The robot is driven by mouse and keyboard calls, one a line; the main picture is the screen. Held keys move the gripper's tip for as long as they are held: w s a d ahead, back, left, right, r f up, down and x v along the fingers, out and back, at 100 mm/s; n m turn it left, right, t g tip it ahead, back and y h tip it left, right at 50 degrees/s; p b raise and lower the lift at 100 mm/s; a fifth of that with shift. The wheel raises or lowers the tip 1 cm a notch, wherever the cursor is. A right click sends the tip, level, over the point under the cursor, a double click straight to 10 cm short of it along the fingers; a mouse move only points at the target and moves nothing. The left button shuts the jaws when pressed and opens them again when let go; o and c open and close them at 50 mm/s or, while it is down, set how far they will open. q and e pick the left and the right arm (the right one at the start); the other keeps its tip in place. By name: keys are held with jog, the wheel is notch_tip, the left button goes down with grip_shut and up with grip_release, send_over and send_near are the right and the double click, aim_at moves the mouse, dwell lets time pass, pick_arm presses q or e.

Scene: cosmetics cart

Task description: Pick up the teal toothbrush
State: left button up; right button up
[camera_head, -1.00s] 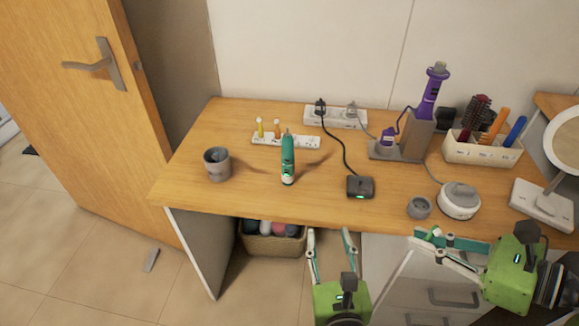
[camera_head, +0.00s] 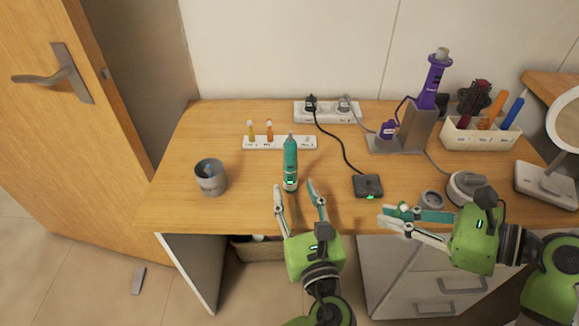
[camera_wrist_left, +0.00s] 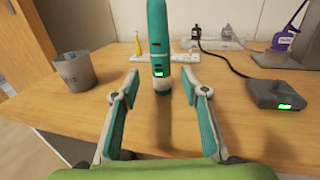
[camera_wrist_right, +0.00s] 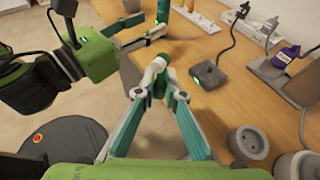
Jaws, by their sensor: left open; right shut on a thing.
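The teal toothbrush (camera_head: 290,165) stands upright on the wooden desk, with a small green light low on its front. It also shows in the left wrist view (camera_wrist_left: 158,40), its top cut off by the frame. My left gripper (camera_head: 297,186) is open, its fingers pointing at the toothbrush base; the toothbrush stands just beyond the fingertips, centred between them. My right gripper (camera_head: 384,217) is over the desk's front edge at the right. It is shut on a small white and green thing (camera_wrist_right: 157,72), whose kind I cannot tell.
A grey cup (camera_head: 210,178) stands left of the toothbrush. Behind is a white holder (camera_head: 280,143) with small brush heads. A black charger (camera_head: 367,187) with a cable lies to the right. A purple styler (camera_head: 433,80) and a brush box (camera_head: 482,138) stand farther right.

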aim_at(292, 178)
pick_arm(q)
jog(key=shift+w+a, duration=0.25)
jog(key=shift+w, duration=0.45)
jog(key=x, duration=0.5)
jog(key=shift+d+r, duration=0.1)
jog(key=shift+d, duration=0.05)
jog(key=shift+s, duration=0.1)
grip_shut()
